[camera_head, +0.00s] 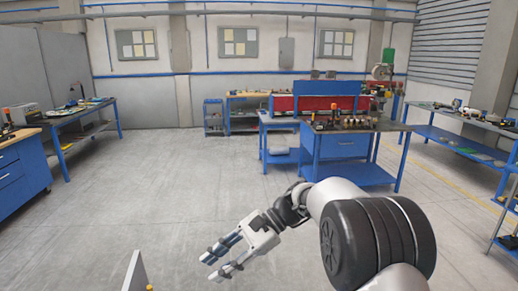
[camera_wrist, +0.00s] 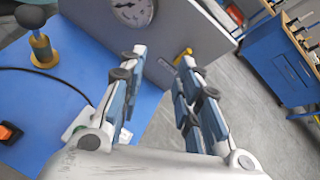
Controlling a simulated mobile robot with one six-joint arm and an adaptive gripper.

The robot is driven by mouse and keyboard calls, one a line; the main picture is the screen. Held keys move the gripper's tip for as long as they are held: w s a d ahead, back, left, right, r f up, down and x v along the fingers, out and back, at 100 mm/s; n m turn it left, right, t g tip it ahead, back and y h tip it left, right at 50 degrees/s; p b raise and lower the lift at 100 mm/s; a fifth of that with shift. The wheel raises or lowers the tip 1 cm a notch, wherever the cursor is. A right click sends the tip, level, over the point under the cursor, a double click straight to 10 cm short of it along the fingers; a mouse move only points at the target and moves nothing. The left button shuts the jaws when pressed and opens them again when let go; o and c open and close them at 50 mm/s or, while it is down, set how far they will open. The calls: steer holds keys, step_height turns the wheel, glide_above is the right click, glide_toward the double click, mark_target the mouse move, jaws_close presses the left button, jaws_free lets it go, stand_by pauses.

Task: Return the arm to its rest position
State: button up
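My gripper (camera_head: 212,266) hangs low in front of my arm, left of my large dark joint, in the head view. Its two fingers stand apart with nothing between them. In the wrist view my gripper (camera_wrist: 164,62) is open and empty above a blue surface. A grey panel (camera_wrist: 185,25) with a round white gauge (camera_wrist: 132,10) stands just beyond the fingertips. A yellow handle (camera_wrist: 183,55) is on the panel near the right fingertip. I cannot tell how far the fingers are from the panel.
In the head view, blue workbenches (camera_head: 345,145) stand ahead and along both sides. The grey floor (camera_head: 190,180) is clear at centre left.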

steer(key=s+d+r+n+t+h, duration=0.2)
steer(key=s+d+r+h, duration=0.1)
steer(key=s+d, duration=0.35)
steer(key=s+d+r+n+t+h, duration=0.2)
steer(key=s+d+n+h, duration=0.1)
steer(key=s+d, duration=0.3)
steer(key=s+d+f+n+t+h, duration=0.3)
steer(key=s+d+n+t+h, duration=0.1)
steer(key=s+d, duration=0.7)
steer(key=shift+s+n+t+h+b, duration=0.35)
steer(key=shift+s+t+h, duration=0.2)
steer(key=shift+s, duration=0.7)
steer(key=shift+d, duration=0.15)
